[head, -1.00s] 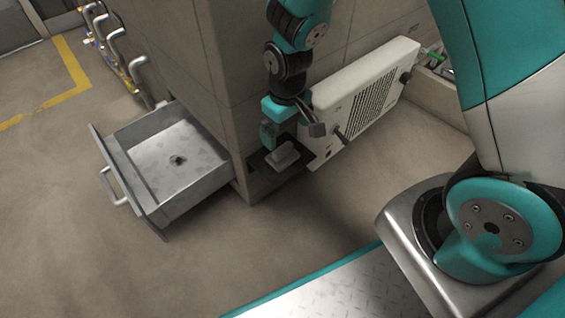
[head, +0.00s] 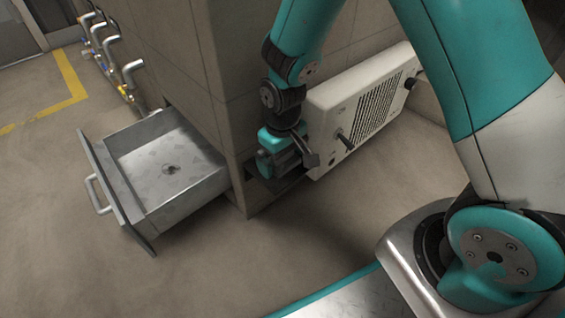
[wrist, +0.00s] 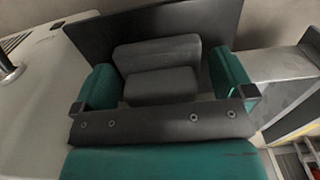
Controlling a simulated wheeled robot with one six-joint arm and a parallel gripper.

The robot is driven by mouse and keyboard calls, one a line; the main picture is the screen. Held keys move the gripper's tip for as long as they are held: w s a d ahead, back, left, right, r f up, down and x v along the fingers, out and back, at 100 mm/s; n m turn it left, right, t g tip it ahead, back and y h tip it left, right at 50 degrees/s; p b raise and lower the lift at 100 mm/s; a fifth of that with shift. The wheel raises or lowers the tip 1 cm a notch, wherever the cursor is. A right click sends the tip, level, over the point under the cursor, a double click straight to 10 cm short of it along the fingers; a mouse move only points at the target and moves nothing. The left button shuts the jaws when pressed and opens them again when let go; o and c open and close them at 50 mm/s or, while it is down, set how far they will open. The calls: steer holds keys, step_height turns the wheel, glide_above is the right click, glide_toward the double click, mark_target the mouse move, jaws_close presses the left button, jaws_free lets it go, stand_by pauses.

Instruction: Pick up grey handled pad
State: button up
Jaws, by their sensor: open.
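The grey handled pad (wrist: 157,62) is in the middle of the wrist view, a grey block with a raised part behind a lower front part. It rests on a dark flat plate (wrist: 150,22). My gripper (wrist: 165,78) is open, with one teal finger on the left side of the pad and one on the right. I cannot tell whether the fingers touch it. In the head view my gripper (head: 284,162) is low at the wall corner, over the dark plate (head: 268,184), and hides most or all of the pad.
A white unit (head: 365,105) with a grille and knobs stands close to the right of my gripper. An open metal drawer (head: 190,185) juts out on the left, with a small dark item (head: 170,169) inside. Pipes (head: 112,55) run along the far left. The floor in front is clear.

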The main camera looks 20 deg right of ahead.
steer(key=c, duration=0.8)
steer(key=shift+r, duration=0.1)
step_height(320, 180, up, 20)
steer(key=p, duration=1.2)
steer(key=shift+o, duration=0.2)
